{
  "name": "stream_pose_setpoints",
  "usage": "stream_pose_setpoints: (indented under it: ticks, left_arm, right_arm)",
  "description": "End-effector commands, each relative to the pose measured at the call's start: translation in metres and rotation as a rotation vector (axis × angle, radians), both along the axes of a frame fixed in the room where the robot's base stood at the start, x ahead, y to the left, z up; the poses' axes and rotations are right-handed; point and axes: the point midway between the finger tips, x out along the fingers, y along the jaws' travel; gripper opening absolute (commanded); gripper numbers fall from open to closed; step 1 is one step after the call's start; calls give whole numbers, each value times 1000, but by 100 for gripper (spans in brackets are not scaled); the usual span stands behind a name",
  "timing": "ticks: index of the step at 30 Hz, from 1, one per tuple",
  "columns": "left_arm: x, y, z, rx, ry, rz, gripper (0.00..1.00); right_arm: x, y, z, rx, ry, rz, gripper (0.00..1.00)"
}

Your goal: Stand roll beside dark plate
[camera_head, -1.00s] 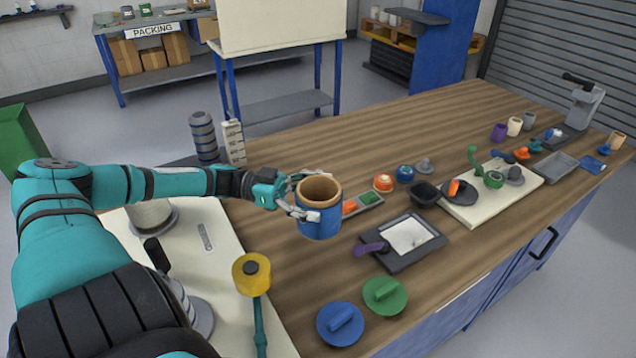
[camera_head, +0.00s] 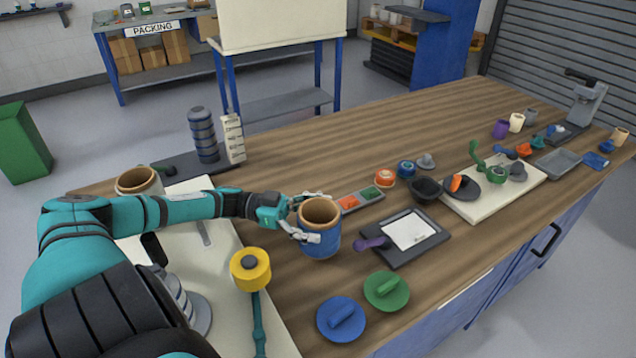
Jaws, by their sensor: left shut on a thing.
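The roll (camera_head: 321,242) is blue with a tan rim and an open hollow top. It is upright at the middle of the counter in the head view. My left gripper (camera_head: 304,218) is shut on its upper part from the left, one finger on the near side and one on the far side. Whether its base touches the wood is hard to tell. A dark plate (camera_head: 438,241) with a white sheet and a purple-handled tool (camera_head: 370,243) lies just right of the roll, with a small gap. My right gripper is not in view.
Blue (camera_head: 342,319) and green (camera_head: 386,291) discs with handles lie in front. A parts tray (camera_head: 347,208) sits close behind the roll. A second tan-rimmed roll (camera_head: 139,181) stands at left, behind my arm. A yellow-headed tool (camera_head: 251,270) is nearer me.

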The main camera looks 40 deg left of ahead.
Motion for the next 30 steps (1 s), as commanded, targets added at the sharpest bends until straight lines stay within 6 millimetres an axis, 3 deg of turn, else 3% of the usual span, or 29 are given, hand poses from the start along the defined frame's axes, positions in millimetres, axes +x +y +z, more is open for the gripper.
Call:
stream_pose_setpoints:
  ticks: [10, 11, 13, 22, 26, 30]
  left_arm:
    - [0, 0, -7, -1, 0, 0, 44]
    - [0, 0, -8, 0, 1, 0, 89]
    - [0, 0, -9, -1, 2, 0, 98]
    - [-1, -1, -8, -2, 4, 0, 100]
    - [-1, -1, 8, -1, 4, -1, 100]
    - [-13, 23, 1, 3, 9, 3, 100]
  right_arm:
    - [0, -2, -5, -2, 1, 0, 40]
    - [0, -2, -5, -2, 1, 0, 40]
    - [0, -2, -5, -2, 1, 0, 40]
    - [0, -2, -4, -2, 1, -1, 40]
    - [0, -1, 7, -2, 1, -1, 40]
    - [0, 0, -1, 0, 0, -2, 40]
